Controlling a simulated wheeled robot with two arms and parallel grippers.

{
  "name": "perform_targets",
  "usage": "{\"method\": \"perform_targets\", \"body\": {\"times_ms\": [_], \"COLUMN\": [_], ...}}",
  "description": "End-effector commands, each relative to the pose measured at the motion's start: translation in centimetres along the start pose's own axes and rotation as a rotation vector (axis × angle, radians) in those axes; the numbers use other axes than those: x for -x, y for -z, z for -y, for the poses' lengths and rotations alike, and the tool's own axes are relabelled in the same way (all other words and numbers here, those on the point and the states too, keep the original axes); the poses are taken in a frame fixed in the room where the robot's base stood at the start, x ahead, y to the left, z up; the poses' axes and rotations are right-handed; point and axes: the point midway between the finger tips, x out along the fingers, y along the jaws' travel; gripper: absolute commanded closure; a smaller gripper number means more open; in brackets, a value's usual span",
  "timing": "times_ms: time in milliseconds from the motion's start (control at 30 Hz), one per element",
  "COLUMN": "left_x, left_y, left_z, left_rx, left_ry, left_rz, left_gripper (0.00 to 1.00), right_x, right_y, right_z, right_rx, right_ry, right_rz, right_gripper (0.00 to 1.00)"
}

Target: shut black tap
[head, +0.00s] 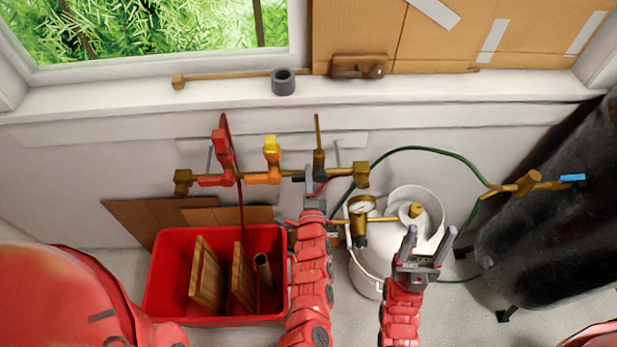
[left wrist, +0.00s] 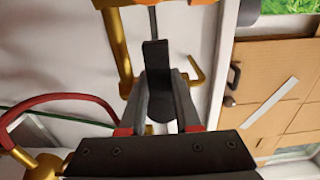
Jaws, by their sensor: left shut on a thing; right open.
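The black tap (head: 318,158) is at the right end of a brass pipe manifold (head: 292,173) on the white wall. My left gripper (head: 312,184) is at the tap from below, its fingers on the tap's black handle. In the left wrist view the black handle (left wrist: 155,65) sits between the two fingers of the left gripper (left wrist: 161,103), which are shut on it. The exact angle of the handle is hard to tell. My right gripper (head: 425,245) is open and empty, in front of the white canister.
A red tap (head: 223,150) and a yellow-orange tap (head: 271,152) share the manifold. A red crate (head: 175,270) is below left; a dark tank (head: 540,230) and green hose (head: 430,152) are right.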

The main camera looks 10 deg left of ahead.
Motion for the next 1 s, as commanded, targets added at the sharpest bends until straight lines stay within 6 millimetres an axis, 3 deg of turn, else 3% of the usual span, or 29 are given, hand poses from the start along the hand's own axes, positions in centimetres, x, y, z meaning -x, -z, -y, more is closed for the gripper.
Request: {"method": "perform_targets", "body": {"times_ms": [367, 400, 567, 867, 1000], "left_x": [0.1, 0.1, 0.1, 0.2, 1.5], "left_y": [0.1, 0.1, 0.1, 0.0, 0.0], "left_z": [-0.2, -0.2, -0.1, 0.0, 0.2], "left_rx": [-0.009, -0.009, -0.007, -0.006, -0.007], "left_ry": [-0.004, -0.004, -0.002, -0.001, -0.002], "left_rz": [-0.003, -0.003, -0.002, -0.001, 0.0], "left_gripper": [1.0, 0.65, 0.39, 0.39, 0.39], "right_x": [0.0, 0.0, 0.0, -0.1, -0.9], "right_y": [0.0, 0.0, 0.0, 0.0, 0.1], "right_z": [0.0, 0.0, 0.0, 0.0, -0.1], "right_rx": [0.0, 0.0, 0.0, 0.0, 0.0], "right_ry": [0.0, 0.0, 0.0, 0.0, 0.0], "right_rz": [0.0, 0.0, 0.0, 0.0, 0.0], "right_gripper": [0.39, 0.39, 0.39, 0.39, 0.39]}}
